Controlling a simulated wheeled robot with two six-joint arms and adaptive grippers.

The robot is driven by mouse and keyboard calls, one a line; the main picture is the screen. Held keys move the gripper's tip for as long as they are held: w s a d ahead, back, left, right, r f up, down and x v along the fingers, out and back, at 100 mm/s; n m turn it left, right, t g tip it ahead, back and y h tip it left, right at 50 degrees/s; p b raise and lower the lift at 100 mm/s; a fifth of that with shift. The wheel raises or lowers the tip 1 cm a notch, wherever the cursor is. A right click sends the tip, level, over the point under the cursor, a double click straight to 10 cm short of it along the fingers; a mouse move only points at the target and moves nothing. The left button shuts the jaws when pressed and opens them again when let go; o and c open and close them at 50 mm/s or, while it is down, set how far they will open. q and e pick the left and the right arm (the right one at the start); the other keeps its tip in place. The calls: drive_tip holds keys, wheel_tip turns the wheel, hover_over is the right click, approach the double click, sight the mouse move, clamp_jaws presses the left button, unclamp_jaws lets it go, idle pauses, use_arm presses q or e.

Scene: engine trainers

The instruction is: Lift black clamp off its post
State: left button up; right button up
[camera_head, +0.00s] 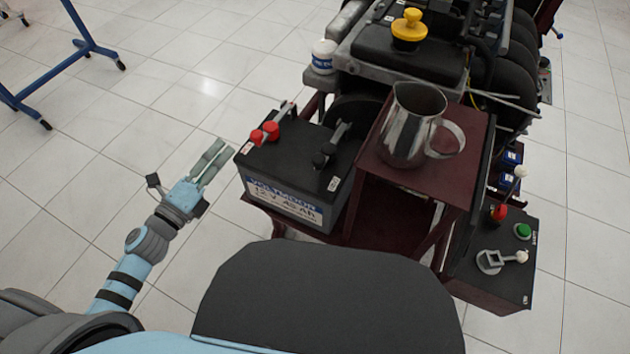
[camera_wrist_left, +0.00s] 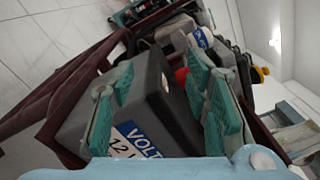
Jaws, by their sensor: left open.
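The black clamp (camera_head: 322,156) sits on the right-hand side of the top of a dark battery (camera_head: 297,212), with a metal bar running up from it. A red clamp (camera_head: 265,133) is on the battery's left side. My left gripper (camera_head: 219,158) is open and empty, left of the battery and apart from both clamps. In the left wrist view the battery (camera_wrist_left: 160,100) shows between my open fingers (camera_wrist_left: 158,105). A patch of red shows by the right finger there; I cannot make out the black clamp in that view. My right gripper is not in view.
A metal jug (camera_head: 408,125) stands on a dark red stand (camera_head: 372,172) just right of the battery. An engine with a yellow cap (camera_head: 409,25) is behind. A control box (camera_head: 510,265) with a red knob and green button is at right.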

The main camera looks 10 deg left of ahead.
use_arm(q)
drive_tip(key=s+d+r+m+g+h, duration=0.2)
drive_tip(key=d+r+m+h, duration=0.3)
drive_tip(key=m, duration=0.5)
drive_tip(key=m+g+h, duration=0.5)
drive_tip(key=m+g, duration=0.2)
drive_tip(key=m, duration=0.5)
approach(319, 158)
drive_tip(key=shift+n, duration=0.3)
drive_tip(key=x, duration=0.6)
drive_tip(key=f+x, duration=0.1)
drive_tip(key=x, duration=0.3)
clamp_jaws()
